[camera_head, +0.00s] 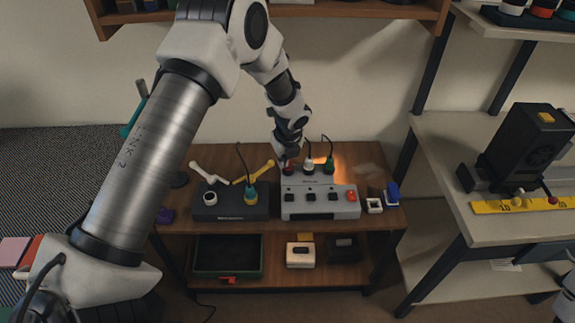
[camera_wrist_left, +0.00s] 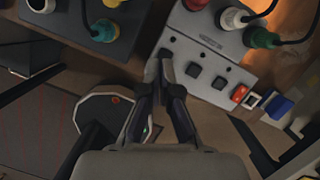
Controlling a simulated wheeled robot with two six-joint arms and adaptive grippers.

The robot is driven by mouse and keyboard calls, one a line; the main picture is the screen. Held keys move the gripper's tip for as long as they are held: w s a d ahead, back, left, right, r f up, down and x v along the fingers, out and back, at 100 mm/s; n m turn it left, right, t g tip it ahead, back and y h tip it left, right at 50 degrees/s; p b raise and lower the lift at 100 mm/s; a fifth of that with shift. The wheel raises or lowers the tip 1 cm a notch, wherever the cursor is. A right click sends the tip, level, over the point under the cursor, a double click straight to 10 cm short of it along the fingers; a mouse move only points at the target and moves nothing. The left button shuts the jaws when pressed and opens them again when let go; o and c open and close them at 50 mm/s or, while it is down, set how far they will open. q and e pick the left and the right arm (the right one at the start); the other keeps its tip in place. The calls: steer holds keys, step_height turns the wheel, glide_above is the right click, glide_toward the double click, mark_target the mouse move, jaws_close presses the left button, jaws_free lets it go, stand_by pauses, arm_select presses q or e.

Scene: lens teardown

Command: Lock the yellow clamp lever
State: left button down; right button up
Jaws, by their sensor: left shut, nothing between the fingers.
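The yellow clamp lever (camera_head: 256,173) shows in the head view as a slanted yellow bar behind the dark box (camera_head: 230,208), its right end raised. I cannot tell whether it is locked, and I cannot make it out in the left wrist view. My left gripper (camera_head: 285,166) is to the right of the lever, above the rear left part of the grey switch box (camera_head: 320,211). In the left wrist view my left gripper (camera_wrist_left: 166,62) has its fingers together and empty, with the tips over the grey box's row of dark buttons. My right gripper is out of view.
A white lever (camera_head: 208,172) stands left of the yellow one. Red, white and green plugs with cables (camera_head: 309,165) rise behind the grey box. A blue object (camera_head: 392,192) lies at the table's right edge. A shelf (camera_head: 270,12) hangs above.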

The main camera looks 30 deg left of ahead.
arm_select(q)
steer(key=shift+w, duration=0.1)
steer(key=w+a+f+p, duration=0.2)
steer(key=a+f, duration=0.3)
steer(key=f, duration=0.4)
steer(key=shift+w+a, duration=0.15)
steer(key=shift+w, duration=0.65)
